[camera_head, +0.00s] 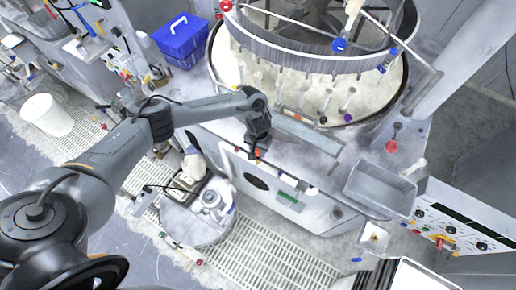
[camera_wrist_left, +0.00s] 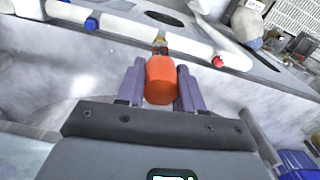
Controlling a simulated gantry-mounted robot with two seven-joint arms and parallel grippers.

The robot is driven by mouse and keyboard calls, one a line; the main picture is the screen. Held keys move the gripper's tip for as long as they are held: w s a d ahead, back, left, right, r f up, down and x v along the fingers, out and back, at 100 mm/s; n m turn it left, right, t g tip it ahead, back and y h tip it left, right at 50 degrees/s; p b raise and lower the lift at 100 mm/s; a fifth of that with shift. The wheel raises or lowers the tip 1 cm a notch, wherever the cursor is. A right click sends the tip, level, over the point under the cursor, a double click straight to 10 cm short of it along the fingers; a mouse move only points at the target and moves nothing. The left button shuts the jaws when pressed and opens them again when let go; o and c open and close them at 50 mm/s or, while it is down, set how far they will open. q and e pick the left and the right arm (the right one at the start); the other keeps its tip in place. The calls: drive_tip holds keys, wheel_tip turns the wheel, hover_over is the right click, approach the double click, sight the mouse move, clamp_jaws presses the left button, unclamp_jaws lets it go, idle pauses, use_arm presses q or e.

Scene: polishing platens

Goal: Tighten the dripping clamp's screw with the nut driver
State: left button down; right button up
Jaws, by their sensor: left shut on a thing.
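My left gripper (camera_head: 257,147) reaches down at the front edge of the machine. In the left wrist view its two fingers (camera_wrist_left: 160,88) are shut on an orange handle, seemingly the nut driver (camera_wrist_left: 160,80). The handle points away from the gripper toward a white hose (camera_wrist_left: 118,28). A small brassy and dark part (camera_wrist_left: 159,46) shows just beyond it at the hose; I cannot tell whether the two touch. A blue fitting (camera_wrist_left: 91,24) and a red fitting (camera_wrist_left: 218,62) sit on the hose to either side. No drip is discernible. My right gripper is out of view.
A round platen machine (camera_head: 290,95) stands behind the gripper. A grey tray (camera_head: 382,188) sits on the right of its deck. A blue box (camera_head: 181,37) and white bucket (camera_head: 46,114) are at left. A round stand (camera_head: 197,222) with containers is below.

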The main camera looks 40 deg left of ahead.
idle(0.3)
use_arm(q)
drive_tip(key=shift+p, duration=0.5)
drive_tip(key=shift+f+b, duration=0.75)
drive_tip(key=shift+f, duration=0.5)
drive_tip(key=c, duration=0.6)
unclamp_jaws()
drive_tip(key=shift+c, duration=0.2)
drive_tip(key=shift+r, duration=0.15)
wheel_tip(320, 180, up, 10)
drive_tip(key=shift+w+f+p, duration=0.1)
drive_tip(key=shift+f+p, duration=0.05)
drive_tip(key=shift+p, duration=0.55)
drive_tip(key=shift+r, duration=0.45)
